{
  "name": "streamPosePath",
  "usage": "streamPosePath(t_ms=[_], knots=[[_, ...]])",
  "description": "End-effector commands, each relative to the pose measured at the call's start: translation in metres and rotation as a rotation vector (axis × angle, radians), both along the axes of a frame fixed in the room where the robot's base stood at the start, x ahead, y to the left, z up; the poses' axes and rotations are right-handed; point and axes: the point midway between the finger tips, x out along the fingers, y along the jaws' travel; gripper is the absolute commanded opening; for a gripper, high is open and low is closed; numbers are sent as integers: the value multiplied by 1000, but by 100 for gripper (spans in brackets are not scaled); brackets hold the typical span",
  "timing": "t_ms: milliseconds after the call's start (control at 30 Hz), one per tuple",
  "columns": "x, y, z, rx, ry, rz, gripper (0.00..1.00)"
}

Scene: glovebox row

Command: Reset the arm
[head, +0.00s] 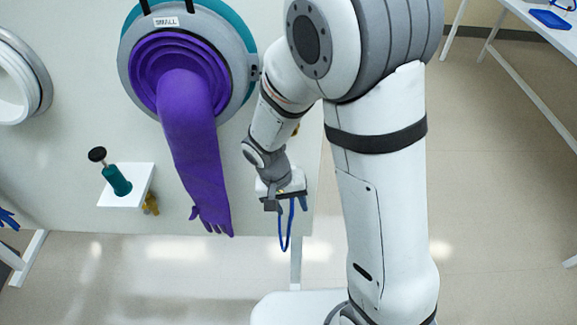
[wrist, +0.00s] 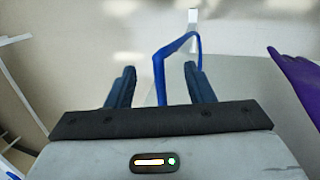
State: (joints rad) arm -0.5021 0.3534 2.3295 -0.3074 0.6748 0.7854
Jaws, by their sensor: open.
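My gripper (head: 287,204) hangs at the end of my arm, low beside the glovebox panel and to the right of the purple glove. In the wrist view its two dark blue fingers stand apart, so my gripper (wrist: 159,70) is open. A thin blue loop (head: 283,243) hangs at the gripper in the head view. In the wrist view the blue loop (wrist: 175,48) shows between and beyond the fingers. I cannot tell what it is fixed to. My arm is bent, with its upper links hiding part of the panel's right side.
A purple glove (head: 190,140) hangs from a grey round port on the pale panel (head: 70,150); its edge also shows in the wrist view (wrist: 290,75). Floor (head: 490,200) at right is clear.

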Motion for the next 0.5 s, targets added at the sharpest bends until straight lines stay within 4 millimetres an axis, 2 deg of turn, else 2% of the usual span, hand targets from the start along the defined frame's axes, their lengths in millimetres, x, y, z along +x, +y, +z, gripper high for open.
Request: streamPosePath(t_ms=[167, 267, 367, 500], knots=[[0, 0, 0, 1, 0, 0, 48], [1, -4, 7, 10, -7, -3, 48], [4, -14, 27, 35, -26, -10, 48], [4, -39, 70, 92, -72, -17, 48]])
